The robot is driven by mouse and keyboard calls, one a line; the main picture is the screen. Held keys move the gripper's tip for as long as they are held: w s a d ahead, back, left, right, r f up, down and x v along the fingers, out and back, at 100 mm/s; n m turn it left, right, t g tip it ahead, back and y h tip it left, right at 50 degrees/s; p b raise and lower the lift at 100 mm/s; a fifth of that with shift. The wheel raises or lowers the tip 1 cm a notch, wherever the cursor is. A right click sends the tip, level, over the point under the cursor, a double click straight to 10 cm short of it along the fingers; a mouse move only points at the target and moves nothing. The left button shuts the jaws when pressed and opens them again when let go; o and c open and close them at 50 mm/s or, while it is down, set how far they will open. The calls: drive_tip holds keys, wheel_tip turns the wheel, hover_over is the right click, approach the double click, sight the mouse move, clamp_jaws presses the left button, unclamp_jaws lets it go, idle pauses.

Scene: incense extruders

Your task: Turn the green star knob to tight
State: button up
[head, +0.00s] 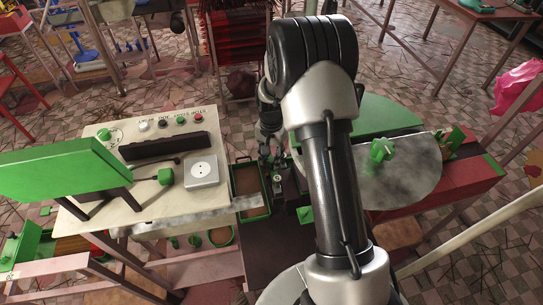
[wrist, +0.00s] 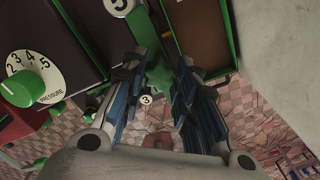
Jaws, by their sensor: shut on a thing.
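A green knob-like part (wrist: 159,72) sits between the two blue-and-grey fingers of my gripper (wrist: 152,98) in the wrist view. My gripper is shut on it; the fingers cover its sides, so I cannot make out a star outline. In the head view my gripper (head: 268,148) is at the machine between the cream table and the grey disc, largely hidden by my arm. I see no tight marking.
A pressure dial with a green knob (wrist: 32,78) is left of my gripper. A green-rimmed tray (head: 250,189) stands close by. The cream control table (head: 145,195) is to the left. A grey disc (head: 410,182) with a green fitting (head: 381,149) is to the right.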

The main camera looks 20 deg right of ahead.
sight(271, 160)
drive_tip(key=shift+m, duration=0.7)
drive_tip(key=o, duration=1.1)
drive_tip(key=shift+c, duration=0.2)
wheel_tip(271, 160, up, 12)
idle(0.3)
